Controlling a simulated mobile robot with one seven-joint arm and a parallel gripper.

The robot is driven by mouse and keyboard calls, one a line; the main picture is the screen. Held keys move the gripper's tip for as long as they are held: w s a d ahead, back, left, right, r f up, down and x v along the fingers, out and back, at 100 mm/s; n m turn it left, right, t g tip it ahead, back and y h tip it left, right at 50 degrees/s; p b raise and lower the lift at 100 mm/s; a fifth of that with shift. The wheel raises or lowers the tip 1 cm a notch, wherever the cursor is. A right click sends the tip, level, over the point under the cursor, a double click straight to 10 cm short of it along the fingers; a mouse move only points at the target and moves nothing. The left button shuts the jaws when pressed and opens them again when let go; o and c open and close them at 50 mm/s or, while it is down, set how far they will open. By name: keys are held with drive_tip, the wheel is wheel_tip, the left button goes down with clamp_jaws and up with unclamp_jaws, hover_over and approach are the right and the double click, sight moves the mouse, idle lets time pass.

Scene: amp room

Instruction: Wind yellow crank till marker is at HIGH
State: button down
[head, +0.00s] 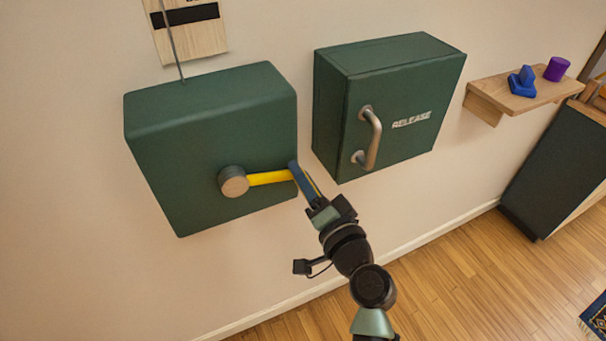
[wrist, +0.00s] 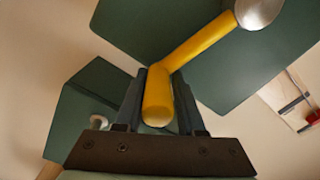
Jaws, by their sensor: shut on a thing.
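The yellow crank (head: 268,178) sticks out to the right from a grey round hub (head: 234,181) on the front of the left green box (head: 190,130). My gripper (head: 301,176) is at the crank's outer end, shut on its handle. In the wrist view, the yellow crank (wrist: 200,42) runs from the hub at upper right to the handle between my two fingers (wrist: 157,98). A wooden board (head: 190,40) with a black strip and a thin rod stands above the box, cut off by the frame. The marker and a HIGH label cannot be made out in the head view; a small red piece (wrist: 291,104) shows on the board in the wrist view.
A second green box (head: 340,115) with a metal handle (head: 374,140) and the word RELEASE is to the right. A wooden shelf (head: 500,102) holds blue (head: 522,82) and purple (head: 558,68) objects.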

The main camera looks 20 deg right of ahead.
sight(265, 204)
drive_tip(key=a+f+m, duration=0.1)
drive_tip(key=f+m, duration=0.1)
drive_tip(key=a+f+m+b, duration=0.1)
drive_tip(key=f+m, duration=0.1)
drive_tip(key=a+f+m+b, duration=0.1)
drive_tip(key=f+m, duration=0.1)
drive_tip(key=f, duration=0.1)
drive_tip(key=shift+s+a, duration=0.15)
drive_tip(key=shift+a, duration=0.05)
drive_tip(key=shift+a+f+m+b, duration=0.2)
drive_tip(key=shift+a+f+m, duration=0.25)
drive_tip(key=shift+a+m, duration=0.35)
drive_tip(key=shift+a+f+m+b, duration=0.15)
drive_tip(key=shift+a+f+m, duration=0.3)
drive_tip(key=shift+a+m, duration=0.3)
drive_tip(key=c, duration=0.6)
unclamp_jaws()
drive_tip(key=shift+r, duration=0.2)
drive_tip(key=s, duration=0.4)
drive_tip(key=s+b, duration=0.1)
drive_tip(key=s, duration=0.3)
drive_tip(key=s+d+b, duration=0.1)
drive_tip(key=s, duration=0.4)
drive_tip(key=shift+r, duration=0.1)
